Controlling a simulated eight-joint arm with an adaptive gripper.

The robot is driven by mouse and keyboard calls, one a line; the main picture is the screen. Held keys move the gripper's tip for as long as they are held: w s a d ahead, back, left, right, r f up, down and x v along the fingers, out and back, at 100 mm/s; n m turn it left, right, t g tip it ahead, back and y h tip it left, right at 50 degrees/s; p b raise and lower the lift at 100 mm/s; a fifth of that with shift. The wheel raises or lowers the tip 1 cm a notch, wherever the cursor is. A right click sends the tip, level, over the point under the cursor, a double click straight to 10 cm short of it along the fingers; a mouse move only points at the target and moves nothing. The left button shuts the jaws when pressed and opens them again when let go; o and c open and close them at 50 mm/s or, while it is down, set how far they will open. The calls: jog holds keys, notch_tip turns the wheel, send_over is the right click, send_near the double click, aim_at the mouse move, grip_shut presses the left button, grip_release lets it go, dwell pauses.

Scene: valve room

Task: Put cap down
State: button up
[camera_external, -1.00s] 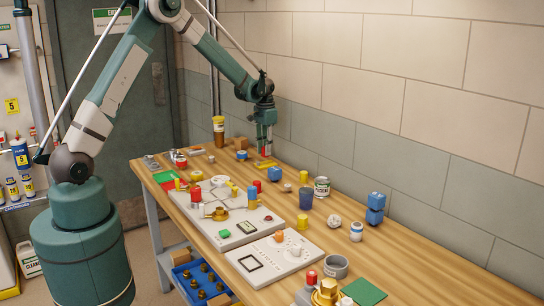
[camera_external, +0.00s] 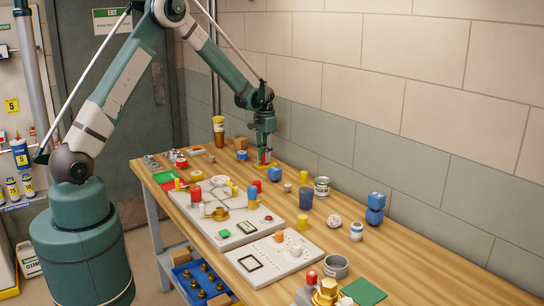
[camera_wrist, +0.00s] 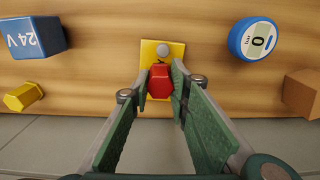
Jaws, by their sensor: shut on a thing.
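A small red cap (camera_wrist: 160,82) sits between the fingertips of my gripper (camera_wrist: 161,88), which is shut on it. The cap is over a yellow plate (camera_wrist: 171,48) that lies on the wooden table. A grey round knob (camera_wrist: 163,51) stands on the plate just beyond the cap. I cannot tell whether the cap touches the plate.
In the wrist view, a blue 24V cube (camera_wrist: 32,38) and a yellow hexagonal piece (camera_wrist: 23,97) lie left. In the external view, a grey panel (camera_external: 222,233) stands in front on the table (camera_external: 410,262).

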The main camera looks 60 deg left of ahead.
jog(key=shift+f, duration=0.15)
jog(key=o, duration=0.8)
jog(key=shift+c, duration=0.2)
jog(key=shift+r, duration=0.2)
notch_tip(320, 180, up, 12)
dwell(0.6)
jog(key=shift+d, duration=0.1)
